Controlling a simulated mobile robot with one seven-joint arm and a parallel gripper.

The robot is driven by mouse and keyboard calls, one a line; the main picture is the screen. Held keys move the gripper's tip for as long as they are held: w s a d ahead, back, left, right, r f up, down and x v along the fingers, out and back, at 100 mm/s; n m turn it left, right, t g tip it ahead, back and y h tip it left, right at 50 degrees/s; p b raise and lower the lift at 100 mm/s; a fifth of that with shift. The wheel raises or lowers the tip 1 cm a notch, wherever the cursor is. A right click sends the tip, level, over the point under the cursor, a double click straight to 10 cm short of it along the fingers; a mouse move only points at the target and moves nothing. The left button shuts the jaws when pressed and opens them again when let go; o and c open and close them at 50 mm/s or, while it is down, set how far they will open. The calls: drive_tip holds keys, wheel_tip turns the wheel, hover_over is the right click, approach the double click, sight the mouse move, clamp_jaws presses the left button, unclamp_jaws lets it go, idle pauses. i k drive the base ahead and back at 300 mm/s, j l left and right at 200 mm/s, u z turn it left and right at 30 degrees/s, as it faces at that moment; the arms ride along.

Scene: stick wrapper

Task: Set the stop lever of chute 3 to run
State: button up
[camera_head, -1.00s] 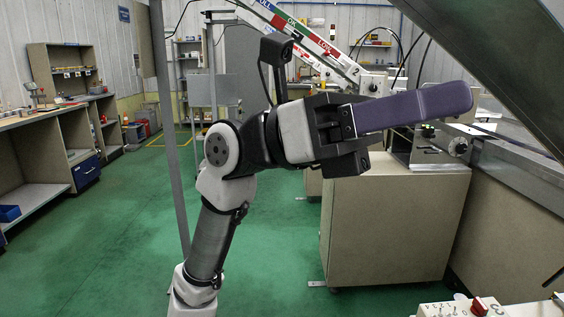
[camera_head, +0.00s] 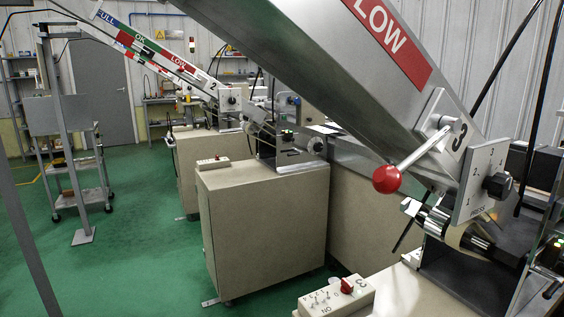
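The chute marked 3 (camera_head: 310,75) slopes down from the top to the right, with a red LOW band on its side. Its stop lever (camera_head: 420,152) is a silver bar with a red ball knob (camera_head: 386,179); it points down and to the left from a pivot plate beside the numeral 3. No run or stop wording is readable at the lever. My gripper is outside this view, so its hold cannot be seen.
Below the chute is a plate marked PRESS (camera_head: 475,192) with a black knob (camera_head: 497,186). A switch box marked 3 (camera_head: 335,298) with a red switch stands at the lower front. Chute 2 (camera_head: 165,60) and its cabinet (camera_head: 262,220) stand to the left. Green floor lies open at left.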

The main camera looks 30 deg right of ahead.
sight(387, 179)
drive_tip(key=k+l+z, duration=0.15)
drive_tip(key=k, duration=0.7)
